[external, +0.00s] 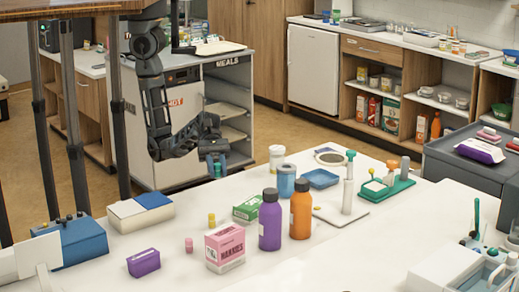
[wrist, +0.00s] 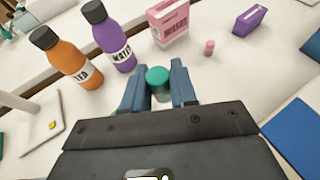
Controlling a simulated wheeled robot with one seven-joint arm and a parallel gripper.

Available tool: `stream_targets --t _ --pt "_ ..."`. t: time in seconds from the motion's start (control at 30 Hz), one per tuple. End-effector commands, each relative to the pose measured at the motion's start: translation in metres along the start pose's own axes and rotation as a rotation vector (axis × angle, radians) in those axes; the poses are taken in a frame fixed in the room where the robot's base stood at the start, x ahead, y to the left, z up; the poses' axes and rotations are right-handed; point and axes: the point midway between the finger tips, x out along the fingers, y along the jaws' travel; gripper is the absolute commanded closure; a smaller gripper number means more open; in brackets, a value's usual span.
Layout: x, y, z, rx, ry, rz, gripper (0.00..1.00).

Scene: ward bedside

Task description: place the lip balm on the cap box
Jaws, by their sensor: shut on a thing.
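In the wrist view my gripper (wrist: 160,82) is shut on a small cylinder with a teal-green top, which I take as the lip balm (wrist: 157,75).
A purple bottle (external: 270,220) and an orange bottle (external: 300,209) stand right of the pink box. A small pink cylinder (external: 189,245), a yellow one (external: 211,220) and a purple box (external: 143,262) are to its left.

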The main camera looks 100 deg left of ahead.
Motion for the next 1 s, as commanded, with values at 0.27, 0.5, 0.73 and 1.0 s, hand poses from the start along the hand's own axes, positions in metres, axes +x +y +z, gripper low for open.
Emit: stream_targets --t 0.27,0.5,0.73,1.0 --pt "0.011 -0.004 0.018 0.032 0.0 -0.079 1.0" --pt "0.013 0.035 -0.008 0.029 0.002 -0.079 1.0" --pt "0.013 0.08 -0.038 0.03 0.002 -0.079 1.0" --pt "0.014 0.106 -0.054 0.033 0.0 -0.082 1.0"
